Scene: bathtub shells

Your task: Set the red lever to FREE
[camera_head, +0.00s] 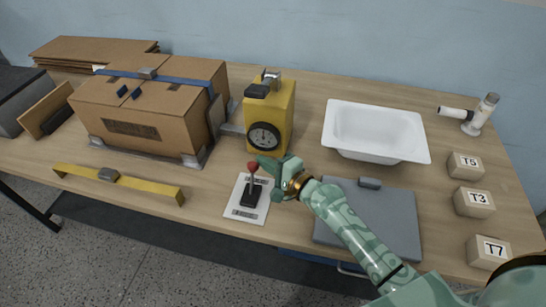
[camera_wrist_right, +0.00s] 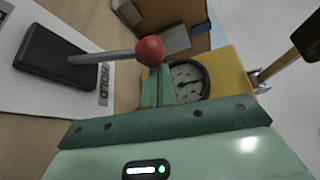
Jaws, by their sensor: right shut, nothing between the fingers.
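The red lever has a round red knob (camera_head: 253,166) on a thin grey rod rising from a black base (camera_head: 251,196). It is mounted on a white plate (camera_head: 236,209) with a label at each end. In the right wrist view the knob (camera_wrist_right: 150,50) leans toward the end marked HOLD (camera_wrist_right: 103,86). The near label is too small to read. My right gripper (camera_head: 266,164) is shut and empty, just right of the knob. Its fingers (camera_wrist_right: 156,85) are close beside the knob; I cannot tell whether they touch it. My left gripper is not in view.
A yellow device with a dial (camera_head: 282,112) stands behind the lever. A strapped cardboard box (camera_head: 140,128) and yellow bar (camera_head: 150,188) are left. A grey panel (camera_head: 395,215), white tub (camera_head: 375,115) and tagged blocks (camera_head: 474,203) are right. Bare table lies left of the plate.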

